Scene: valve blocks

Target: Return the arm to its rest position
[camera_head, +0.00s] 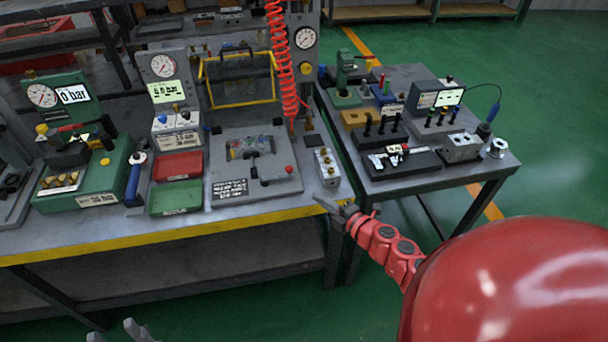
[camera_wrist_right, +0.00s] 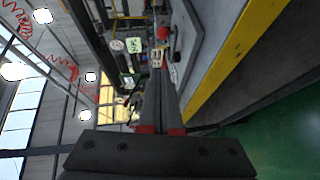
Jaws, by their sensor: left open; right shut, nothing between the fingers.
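My right arm (camera_head: 388,246), red and jointed, comes in from the lower right in the head view. Its gripper (camera_head: 330,205) is shut and empty, with the fingertips just off the front right corner of the yellow-edged workbench (camera_head: 130,245). In the right wrist view the fingers of this gripper (camera_wrist_right: 163,85) lie together with nothing between them. My left gripper (camera_head: 122,333) shows only as two grey fingertips at the bottom edge of the head view. They are apart, with nothing seen between them; the rest of that arm is out of view.
The workbench carries a valve block (camera_head: 326,168), a grey fixture plate (camera_head: 275,182), a red tray (camera_head: 178,165), a green tray (camera_head: 175,197) and gauges. A second table (camera_head: 425,180) with tools stands to the right. Green floor (camera_head: 560,150) is open beyond it.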

